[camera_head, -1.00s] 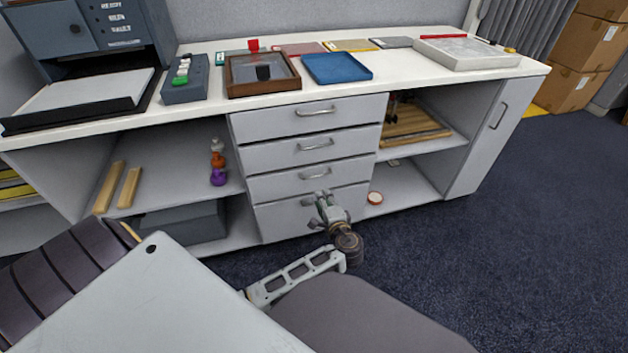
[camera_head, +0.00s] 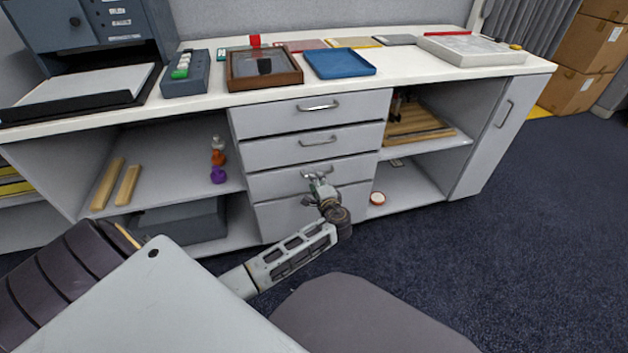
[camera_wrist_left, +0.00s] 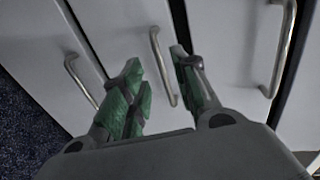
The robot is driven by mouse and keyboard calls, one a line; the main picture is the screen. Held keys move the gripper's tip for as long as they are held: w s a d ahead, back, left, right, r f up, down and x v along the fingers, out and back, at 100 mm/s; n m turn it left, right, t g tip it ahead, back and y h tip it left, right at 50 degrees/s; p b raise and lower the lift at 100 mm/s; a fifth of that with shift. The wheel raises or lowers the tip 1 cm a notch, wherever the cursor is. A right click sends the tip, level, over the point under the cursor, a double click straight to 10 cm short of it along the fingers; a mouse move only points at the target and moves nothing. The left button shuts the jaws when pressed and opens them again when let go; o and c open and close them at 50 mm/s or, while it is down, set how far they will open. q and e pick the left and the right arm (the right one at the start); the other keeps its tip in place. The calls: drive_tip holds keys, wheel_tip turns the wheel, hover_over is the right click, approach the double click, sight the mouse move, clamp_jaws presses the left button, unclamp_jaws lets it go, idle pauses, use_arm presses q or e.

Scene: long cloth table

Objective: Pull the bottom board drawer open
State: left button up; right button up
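The bottom board drawer (camera_head: 285,216) is the lowest grey front in the drawer stack and looks shut. Its handle is hidden behind my left gripper in the head view. In the left wrist view, the leftmost handle (camera_wrist_left: 82,82), nearest the floor, appears to be the bottom drawer's. My left gripper (camera_head: 318,184) is at the drawer fronts, near the handle of the drawer just above. In the left wrist view my left gripper (camera_wrist_left: 163,92) is open, and that drawer's handle (camera_wrist_left: 160,62) shows between its green-padded fingers. I cannot tell whether they touch it. My right gripper is not in view.
The upper drawers (camera_head: 300,150) look shut, with metal handles. Open shelves flank the stack, with wooden bars (camera_head: 118,185) on the left and a small round red-and-white item (camera_head: 377,198) at lower right. Dark carpet (camera_head: 450,270) in front is clear.

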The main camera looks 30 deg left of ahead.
use_arm(q)
drive_tip(key=shift+b+x, duration=0.6)
drive_tip(key=shift+x, duration=1.45)
clamp_jaws()
